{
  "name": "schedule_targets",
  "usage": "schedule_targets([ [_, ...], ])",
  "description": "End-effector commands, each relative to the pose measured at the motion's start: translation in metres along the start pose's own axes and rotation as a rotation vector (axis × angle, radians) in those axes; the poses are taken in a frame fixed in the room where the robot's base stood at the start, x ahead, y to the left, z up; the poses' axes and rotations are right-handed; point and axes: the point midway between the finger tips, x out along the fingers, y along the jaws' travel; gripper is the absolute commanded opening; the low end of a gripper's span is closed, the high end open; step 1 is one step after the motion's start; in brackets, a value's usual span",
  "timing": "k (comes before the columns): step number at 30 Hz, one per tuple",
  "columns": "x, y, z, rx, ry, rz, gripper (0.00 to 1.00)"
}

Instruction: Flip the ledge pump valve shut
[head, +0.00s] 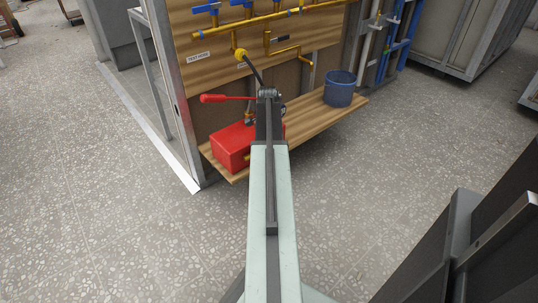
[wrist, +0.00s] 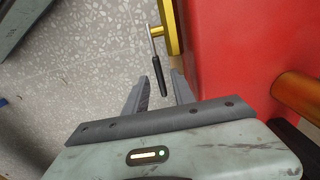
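The red pump (head: 232,147) sits on the wooden ledge (head: 305,121), with a red pump handle (head: 214,98) reaching left above it. In the wrist view the pump's red body (wrist: 240,45) fills the right side. A brass valve fitting (wrist: 171,28) sticks out of its left face. The valve lever (wrist: 157,71), thin metal with a black grip, hangs from it, pointing down in the picture. My gripper (wrist: 160,77) is open. The grip's lower end lies between the two fingertips in the picture, with no clear contact. In the head view my arm hides the gripper and valve.
A blue bucket (head: 339,91) stands further right on the ledge. A brass cylinder (wrist: 299,96) sits on the pump at the wrist view's right edge. A metal frame post (head: 183,115) rises left of the ledge. The speckled floor (head: 110,220) in front is clear.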

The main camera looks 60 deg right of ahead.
Motion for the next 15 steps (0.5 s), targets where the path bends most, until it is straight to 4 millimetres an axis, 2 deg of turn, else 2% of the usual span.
schedule_targets([
  [7,0.0014,0.0002,-0.0003,0.0,0.0,0.0,0.31],
  [8,0.0013,0.0003,-0.0004,0.0,0.0,0.0,0.25],
  [9,0.0013,0.0003,-0.0004,0.0,0.0,0.0,0.14],
  [11,0.0013,0.0003,-0.0005,0.001,0.0,0.0,0.0],
  [15,0.0013,0.0007,-0.0006,0.001,0.0,0.001,0.0],
])
